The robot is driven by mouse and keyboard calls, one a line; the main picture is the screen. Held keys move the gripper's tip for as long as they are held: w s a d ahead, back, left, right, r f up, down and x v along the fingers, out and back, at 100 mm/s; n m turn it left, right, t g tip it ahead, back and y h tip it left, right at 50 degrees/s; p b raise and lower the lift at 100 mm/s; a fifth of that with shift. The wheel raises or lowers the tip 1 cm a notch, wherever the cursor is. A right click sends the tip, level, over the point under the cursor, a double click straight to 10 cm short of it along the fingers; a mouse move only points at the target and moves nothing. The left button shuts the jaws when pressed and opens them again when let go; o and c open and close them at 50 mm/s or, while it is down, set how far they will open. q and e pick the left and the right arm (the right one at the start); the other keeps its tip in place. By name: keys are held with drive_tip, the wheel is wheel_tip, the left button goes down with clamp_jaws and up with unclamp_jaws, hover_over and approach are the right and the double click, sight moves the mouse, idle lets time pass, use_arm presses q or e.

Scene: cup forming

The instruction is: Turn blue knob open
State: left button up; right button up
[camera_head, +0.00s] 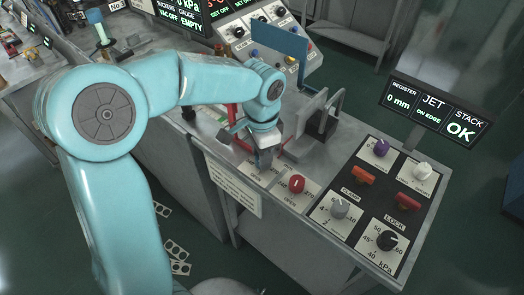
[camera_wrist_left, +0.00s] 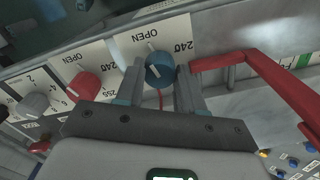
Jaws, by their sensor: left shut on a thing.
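The blue knob (camera_wrist_left: 160,70) sits on a white dial plate marked "OPEN" and "240" in the left wrist view. A white pointer line shows on its face. My left gripper (camera_wrist_left: 160,85) has one finger on each side of the knob and is shut on it. In the head view my left gripper (camera_head: 264,158) reaches down to the front edge of the bench, and the blue knob is hidden behind it. My right gripper is in neither view.
A red knob (camera_head: 297,184) on its own dial is beside the gripper. A red bar (camera_wrist_left: 285,85) runs close by in the wrist view. A black panel (camera_head: 373,205) with several knobs and switches lies to the right. A display (camera_head: 436,112) reads "STACK OK".

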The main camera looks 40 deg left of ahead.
use_arm(q)
drive_tip(key=shift+r, duration=0.2)
idle(0.3)
drive_tip(key=o, duration=0.9)
drive_tip(key=shift+o, duration=0.7)
drive_tip(key=shift+s+f, duration=0.1)
drive_tip(key=shift+r, duration=0.35)
wheel_tip(320, 180, up, 16)
drive_tip(key=p, duration=0.1)
drive_tip(key=shift+f, duration=0.15)
